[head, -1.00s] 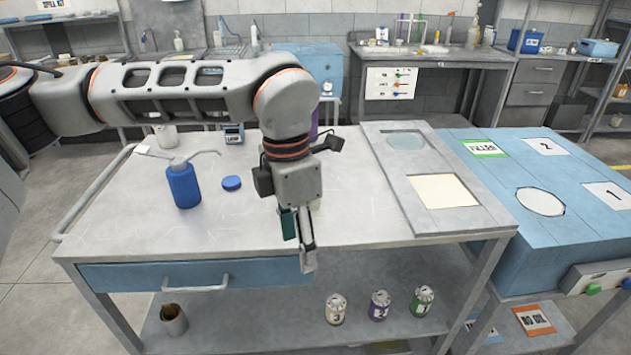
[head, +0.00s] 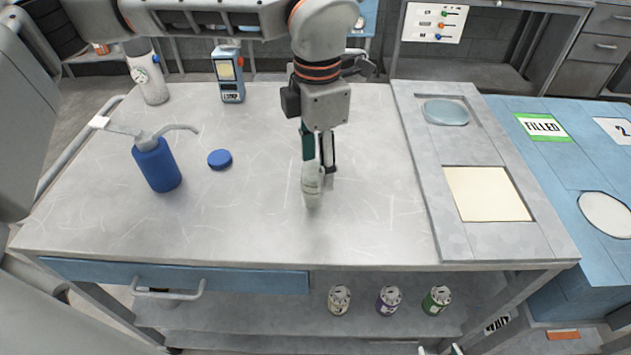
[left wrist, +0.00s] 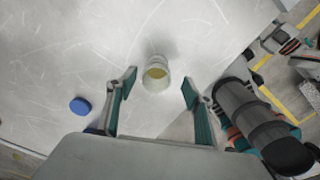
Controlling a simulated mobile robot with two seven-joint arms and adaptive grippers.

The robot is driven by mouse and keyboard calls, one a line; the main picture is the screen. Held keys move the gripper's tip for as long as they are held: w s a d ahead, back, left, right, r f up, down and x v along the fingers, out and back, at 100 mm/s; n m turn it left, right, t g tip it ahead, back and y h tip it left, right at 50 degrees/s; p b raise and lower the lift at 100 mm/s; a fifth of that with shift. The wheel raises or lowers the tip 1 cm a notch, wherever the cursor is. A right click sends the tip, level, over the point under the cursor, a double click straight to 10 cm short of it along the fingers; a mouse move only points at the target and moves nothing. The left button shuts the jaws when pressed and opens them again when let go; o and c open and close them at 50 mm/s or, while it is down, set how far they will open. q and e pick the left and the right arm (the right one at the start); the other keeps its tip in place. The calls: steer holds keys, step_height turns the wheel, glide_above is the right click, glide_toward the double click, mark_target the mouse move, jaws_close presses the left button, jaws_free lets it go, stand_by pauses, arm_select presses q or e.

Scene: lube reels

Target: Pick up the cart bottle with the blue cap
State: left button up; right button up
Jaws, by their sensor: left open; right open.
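A pale, translucent bottle (head: 312,184) stands uncapped on the cart top (head: 250,225). In the left wrist view the same bottle (left wrist: 157,76) shows its open mouth and yellowish inside. A loose blue cap (head: 220,159) lies on the cart to its left; it also shows in the left wrist view (left wrist: 80,106). My left gripper (head: 320,168) is open and points down at the bottle. In the left wrist view its fingers (left wrist: 157,88) are spread, with the bottle just beyond the gap between the tips. The tips of my right gripper (head: 440,349) barely show at the bottom edge, apart and empty.
A blue pump bottle (head: 157,165) stands at the left. A white bottle (head: 150,78) and a blue-grey device (head: 229,75) stand at the back. A grey panel with cutouts (head: 500,235) lies on the right. Several small containers (head: 388,299) are on the shelf below.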

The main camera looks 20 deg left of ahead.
mark_target(313, 184)
arm_select(q)
steer(key=f, duration=0.5)
steer(key=shift+a, duration=0.4)
steer(key=shift+f, duration=0.4)
steer(key=c, duration=1.2)
